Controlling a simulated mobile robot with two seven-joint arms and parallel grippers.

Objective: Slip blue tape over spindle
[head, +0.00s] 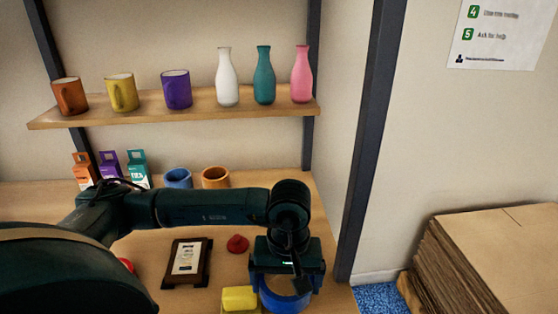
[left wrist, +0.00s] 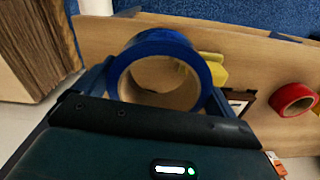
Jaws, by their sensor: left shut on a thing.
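My left gripper (head: 287,285) is shut on the blue tape (head: 288,301), low in the head view near the right end of the wooden worktop (head: 333,264). In the left wrist view the blue tape (left wrist: 118,78) is a wide ring, gripped by its outer sides, with its open hole towards the camera. Bare wood shows through the hole. I cannot make out the spindle in either view. My right gripper is not in view.
A yellow thing (head: 240,299) lies just left of the tape. A red knob-like thing (head: 237,243) and a dark-framed card (head: 188,258) stand further left. A red roll (left wrist: 293,99) shows at the right of the wrist view. Stacked cardboard (head: 450,268) is at the right.

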